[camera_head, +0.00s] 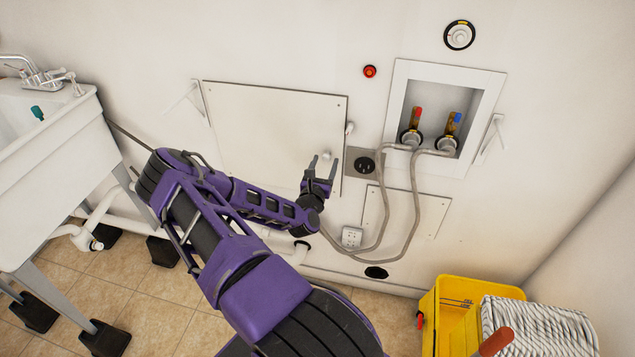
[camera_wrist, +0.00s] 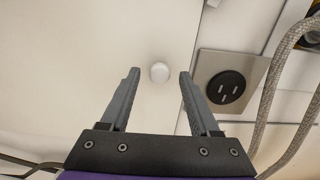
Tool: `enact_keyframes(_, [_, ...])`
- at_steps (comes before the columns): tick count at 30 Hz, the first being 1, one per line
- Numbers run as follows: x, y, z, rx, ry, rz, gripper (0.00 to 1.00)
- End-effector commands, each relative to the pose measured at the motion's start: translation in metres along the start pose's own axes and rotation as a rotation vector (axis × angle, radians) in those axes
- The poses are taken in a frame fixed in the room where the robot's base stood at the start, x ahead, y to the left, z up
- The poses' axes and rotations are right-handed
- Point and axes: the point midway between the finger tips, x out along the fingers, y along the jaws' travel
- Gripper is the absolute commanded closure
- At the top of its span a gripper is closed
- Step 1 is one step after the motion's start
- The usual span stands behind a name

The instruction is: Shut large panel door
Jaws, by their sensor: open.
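The large panel door (camera_head: 265,125) is a flat off-white panel on the wall, left of the recessed tap box. It looks nearly flush with the wall; I cannot tell if it stands slightly ajar. A small round white knob (camera_wrist: 159,72) is on it near its right edge. My gripper (camera_head: 324,160) is open in front of the panel's lower right part. In the wrist view its two fingers (camera_wrist: 158,76) lie either side of the knob, apart from it as seen. The panel's surface (camera_wrist: 85,45) fills the left of that view. My arm hides part of the panel's lower edge.
A black outlet (camera_head: 364,165) on a metal plate sits just right of the panel. Grey hoses (camera_head: 414,215) hang from the tap box (camera_head: 486,75). A smaller panel (camera_head: 428,215) is below. A sink (camera_head: 45,130) stands left, a yellow mop bucket (camera_head: 450,305) lower right.

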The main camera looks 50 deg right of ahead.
Motion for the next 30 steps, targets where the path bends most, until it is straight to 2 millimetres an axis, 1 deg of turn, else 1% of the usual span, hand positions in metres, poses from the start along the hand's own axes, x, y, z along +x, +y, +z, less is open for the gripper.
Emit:
enact_keyframes(5, [-0.037,0.001,0.001,-0.001,0.003,0.001,0.37])
enact_keyframes(12, [-0.098,0.001,0.0,-0.003,0.003,0.002,0.37])
enact_keyframes(15, [-0.12,0.001,0.0,-0.002,0.003,0.002,0.37])
enact_keyframes(18, [-0.138,0.0,0.001,-0.004,0.001,0.002,0.37])
enact_keyframes(21, [-0.151,0.0,0.0,-0.001,0.001,0.001,0.37])
enact_keyframes(24, [-0.159,0.0,0.0,0.0,0.0,0.001,0.37])
enact_keyframes(30, [-0.163,-0.001,0.001,-0.001,-0.001,0.0,0.37])
